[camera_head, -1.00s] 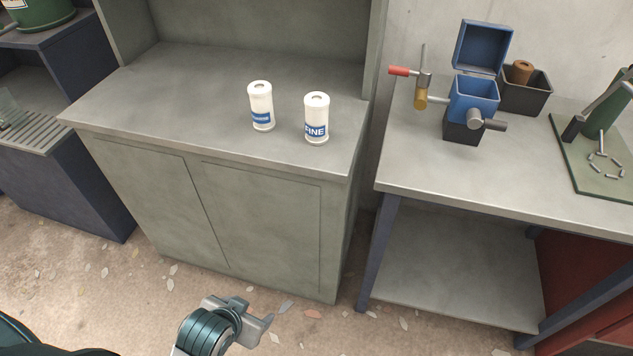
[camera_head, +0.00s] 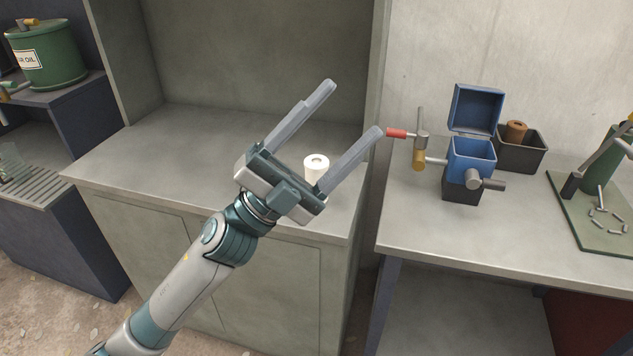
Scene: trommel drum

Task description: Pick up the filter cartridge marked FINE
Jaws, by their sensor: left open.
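The second white cartridge is hidden, likely behind the gripper. My right gripper is out of view.
The cabinet (camera_head: 130,150) has a back panel and a right side wall close to the fingers. On the right bench (camera_head: 430,225) stand a blue box (camera_head: 471,160) with a red-handled lever (camera_head: 397,133) and a dark bin (camera_head: 521,150). The left part of the cabinet top is clear.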

